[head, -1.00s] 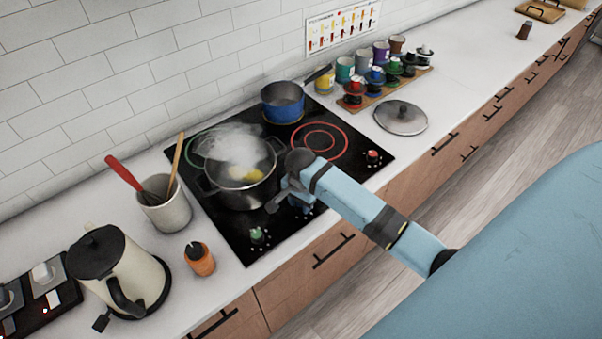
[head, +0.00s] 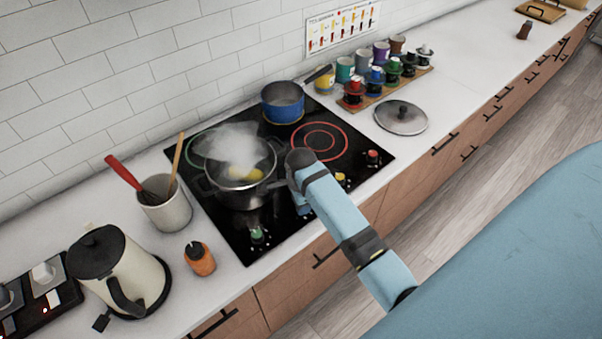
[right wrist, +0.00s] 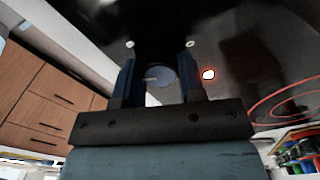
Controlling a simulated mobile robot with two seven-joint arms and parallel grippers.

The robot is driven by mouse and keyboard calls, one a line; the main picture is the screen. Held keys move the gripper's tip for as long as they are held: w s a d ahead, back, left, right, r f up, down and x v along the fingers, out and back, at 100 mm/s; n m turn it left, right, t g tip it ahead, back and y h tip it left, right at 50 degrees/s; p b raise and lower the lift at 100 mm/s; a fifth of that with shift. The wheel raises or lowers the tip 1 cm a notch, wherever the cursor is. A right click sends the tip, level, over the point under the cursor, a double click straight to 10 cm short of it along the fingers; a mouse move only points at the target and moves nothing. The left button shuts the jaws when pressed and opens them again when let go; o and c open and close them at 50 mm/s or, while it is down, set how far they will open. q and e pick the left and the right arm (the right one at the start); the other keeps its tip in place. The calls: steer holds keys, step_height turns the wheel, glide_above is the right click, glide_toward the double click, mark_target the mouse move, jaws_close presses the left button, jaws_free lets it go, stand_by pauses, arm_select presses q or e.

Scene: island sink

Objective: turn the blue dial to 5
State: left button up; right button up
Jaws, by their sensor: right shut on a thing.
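The blue dial (right wrist: 161,76) shows in the right wrist view as a dark blue disc with a short pale mark on its left half. My right gripper (right wrist: 160,70) has a finger on each side of the dial and is shut on it. In the head view the gripper is at the front of the black cooktop (head: 222,221), and my own arm largely hides the dial there. I cannot read any number around the dial. My left gripper is not in view.
A steaming steel pot (head: 240,190) stands close left of my right wrist. A green dial (head: 257,235), a yellow dial (head: 340,179) and a red dial (head: 373,157) line the cooktop's front. A blue saucepan (head: 283,103) stands behind; a lid (head: 401,117) lies to the right.

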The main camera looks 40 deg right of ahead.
steer(key=shift+r, duration=0.1)
stand_by(0.3)
steer(key=o, duration=0.9)
